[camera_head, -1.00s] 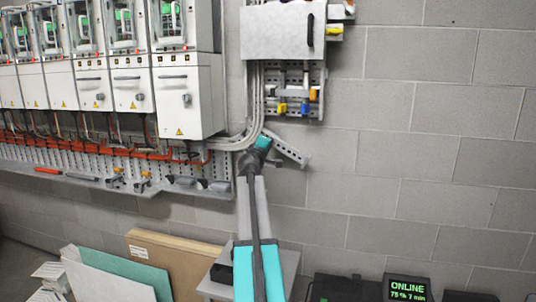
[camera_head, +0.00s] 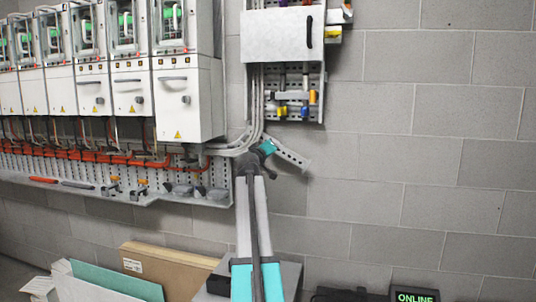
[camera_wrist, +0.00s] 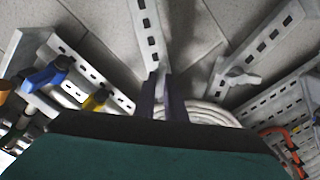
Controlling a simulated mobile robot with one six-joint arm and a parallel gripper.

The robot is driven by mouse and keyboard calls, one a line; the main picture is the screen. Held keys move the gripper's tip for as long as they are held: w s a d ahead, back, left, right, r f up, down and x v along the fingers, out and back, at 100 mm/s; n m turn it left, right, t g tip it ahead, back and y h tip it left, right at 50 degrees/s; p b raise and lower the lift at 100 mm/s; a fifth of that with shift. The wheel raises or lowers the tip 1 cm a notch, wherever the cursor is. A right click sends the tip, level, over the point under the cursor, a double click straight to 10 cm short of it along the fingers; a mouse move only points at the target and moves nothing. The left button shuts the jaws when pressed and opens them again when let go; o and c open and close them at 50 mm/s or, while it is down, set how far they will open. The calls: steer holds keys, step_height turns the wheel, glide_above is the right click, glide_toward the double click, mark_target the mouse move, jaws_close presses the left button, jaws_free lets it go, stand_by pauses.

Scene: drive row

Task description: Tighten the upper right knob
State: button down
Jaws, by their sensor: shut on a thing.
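My gripper (camera_wrist: 163,88) is in the wrist view, with its dark fingers close together at the end of a perforated grey rail (camera_wrist: 144,35). They are shut on a small light-grey piece (camera_wrist: 161,72), which looks like a knob, mostly hidden between them. A second grey knob-like piece (camera_wrist: 236,78) sits on another rail to the right, apart from my gripper. In the head view my teal wrist (camera_head: 268,148) is at the upper end of a slanted rail (camera_head: 292,158) below the wall box. My fingertips and the held piece cannot be made out there.
Blue (camera_wrist: 45,74) and yellow (camera_wrist: 96,100) handles lie left in the wrist view. Grey cables (camera_wrist: 205,112) run close behind my fingers. In the head view a white cabinet row (camera_head: 187,105) stands left, a wall box (camera_head: 283,33) hangs above, and bare block wall fills the right.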

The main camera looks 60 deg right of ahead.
steer(key=shift+s+d+r, duration=0.1)
steer(key=shift+r, duration=0.15)
steer(key=c, duration=1.9)
jaws_free()
steer(key=shift+o, duration=0.4)
steer(key=shift+f, duration=0.1)
steer(key=v, duration=1.4)
